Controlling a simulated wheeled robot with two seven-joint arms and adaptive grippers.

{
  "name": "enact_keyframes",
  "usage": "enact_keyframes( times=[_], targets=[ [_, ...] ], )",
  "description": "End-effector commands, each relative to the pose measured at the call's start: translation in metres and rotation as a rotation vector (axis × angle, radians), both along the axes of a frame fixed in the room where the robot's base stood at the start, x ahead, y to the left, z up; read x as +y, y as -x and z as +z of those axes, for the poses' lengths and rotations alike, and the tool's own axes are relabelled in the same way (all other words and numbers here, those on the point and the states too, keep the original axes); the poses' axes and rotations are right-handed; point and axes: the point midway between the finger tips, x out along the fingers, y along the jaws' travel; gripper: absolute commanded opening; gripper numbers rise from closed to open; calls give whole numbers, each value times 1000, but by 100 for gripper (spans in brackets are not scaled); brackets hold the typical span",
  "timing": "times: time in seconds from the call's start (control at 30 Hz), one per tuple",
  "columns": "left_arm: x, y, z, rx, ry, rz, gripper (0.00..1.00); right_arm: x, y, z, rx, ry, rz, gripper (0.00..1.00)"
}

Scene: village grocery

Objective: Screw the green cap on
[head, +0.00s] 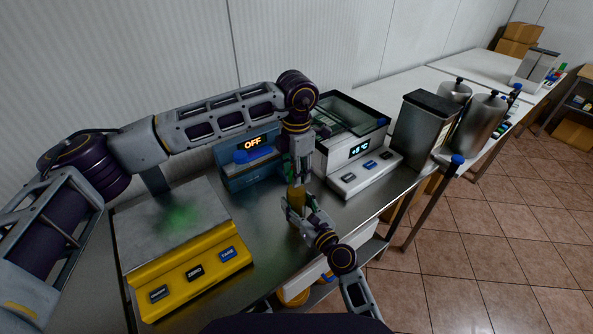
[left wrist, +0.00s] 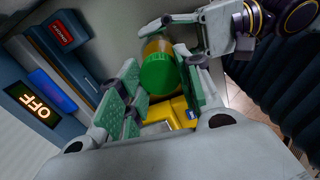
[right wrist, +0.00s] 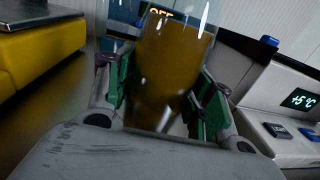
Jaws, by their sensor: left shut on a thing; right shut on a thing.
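The green cap (left wrist: 158,75) sits between the fingers of my left gripper (head: 300,180), which is shut on it. A clear jar with amber-brown contents (right wrist: 172,62) stands upright in my right gripper (right wrist: 165,95), which is shut around its body. The jar also shows in the head view (head: 297,197), directly below my left gripper. In the left wrist view the cap is in line with the jar's mouth. I cannot tell whether it touches or is seated on the rim. The jar's top is cut off in the right wrist view.
A yellow scale (head: 190,277) with a steel plate is at left. A blue device reading OFF (head: 245,172) and a white unit reading +5 °C (head: 360,165) stand close behind the grippers. A steel container (head: 424,130) is at right. The steel table's front edge is near.

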Motion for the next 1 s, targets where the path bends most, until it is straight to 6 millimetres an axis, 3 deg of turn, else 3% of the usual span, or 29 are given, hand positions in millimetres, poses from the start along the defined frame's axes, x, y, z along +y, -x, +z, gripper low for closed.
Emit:
enact_keyframes(
  times=[0.13,0.27,0.3,0.5,1.0],
  targets=[
    [1,-1,0,-2,-1,-117,6,0,0,0,1,-1,0,0],
    [1,-1,0,-1,0,-116,6,0,0,0,1,-1,0,0],
    [1,-1,0,-1,0,-115,36,0,0,0,1,-1,0,0],
    [1,-1,0,-1,0,-114,60,0,0,0,0,0,0,0],
    [0,0,7,-1,1,-114,60,0,0,0,0,0,0,0]
  ],
)
